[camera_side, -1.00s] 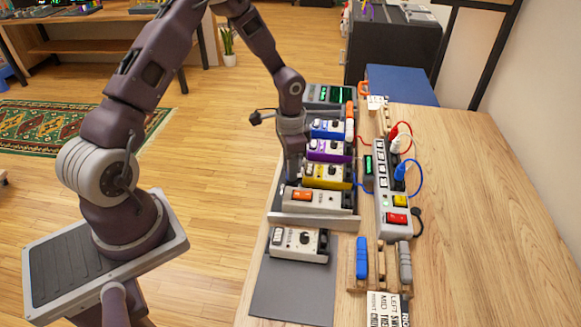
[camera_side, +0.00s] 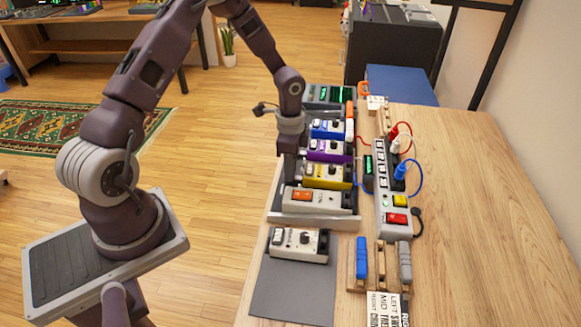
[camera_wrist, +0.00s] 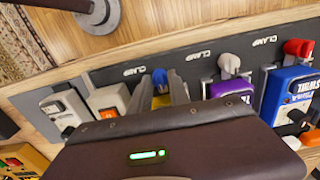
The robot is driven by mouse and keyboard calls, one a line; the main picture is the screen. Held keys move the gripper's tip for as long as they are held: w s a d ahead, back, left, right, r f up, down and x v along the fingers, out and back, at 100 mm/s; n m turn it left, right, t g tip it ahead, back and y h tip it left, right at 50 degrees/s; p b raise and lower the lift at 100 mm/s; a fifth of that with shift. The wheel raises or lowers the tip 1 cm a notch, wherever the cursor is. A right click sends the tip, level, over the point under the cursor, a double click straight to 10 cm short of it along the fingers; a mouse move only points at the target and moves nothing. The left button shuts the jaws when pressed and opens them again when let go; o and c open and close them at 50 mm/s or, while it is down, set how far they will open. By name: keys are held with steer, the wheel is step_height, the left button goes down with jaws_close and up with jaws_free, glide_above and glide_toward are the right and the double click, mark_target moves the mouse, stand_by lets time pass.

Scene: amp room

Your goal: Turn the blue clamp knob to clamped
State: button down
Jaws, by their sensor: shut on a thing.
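The blue clamp knob (camera_wrist: 160,77) shows in the wrist view between my two fingers, beside the yellow pedal. My gripper (camera_wrist: 163,92) is shut on it. In the side view my gripper (camera_side: 289,176) reaches down at the left edge of the pedal row, by the yellow pedal (camera_side: 327,175), and hides the knob. An upside-down CLAMP label (camera_wrist: 134,72) is on the dark rail just left of the knob. I cannot tell from these views how far the knob is turned.
In the wrist view a white knob (camera_wrist: 229,64) and a red knob (camera_wrist: 297,48) stand to the right along the same rail, by the purple pedal (camera_wrist: 231,88) and the blue pedal (camera_wrist: 288,88). A power strip (camera_side: 383,180) stands right of the pedals. The right tabletop is clear.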

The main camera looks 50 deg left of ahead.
steer(key=c, duration=1.5)
jaws_free()
step_height(320, 180, up, 7)
steer(key=shift+r, duration=0.1)
steer(key=s+d+r+n+t+y, duration=0.1)
steer(key=s+d+r+n+t, duration=0.2)
steer(key=s+r, duration=0.6)
steer(key=s+d+r+n+t+y, duration=0.1)
steer(key=s+d+r+n, duration=0.35)
steer(key=r, duration=0.75)
steer(key=s+d, duration=0.1)
steer(key=s, duration=0.2)
steer(key=s+d+n+t+h, duration=0.1)
steer(key=s, duration=0.2)
steer(key=s+d+r+h, duration=0.1)
steer(key=s, duration=0.3)
steer(key=shift+s+d+n+t, duration=0.1)
steer(key=shift+d+n+t, duration=0.2)
steer(key=shift+d+n, duration=0.1)
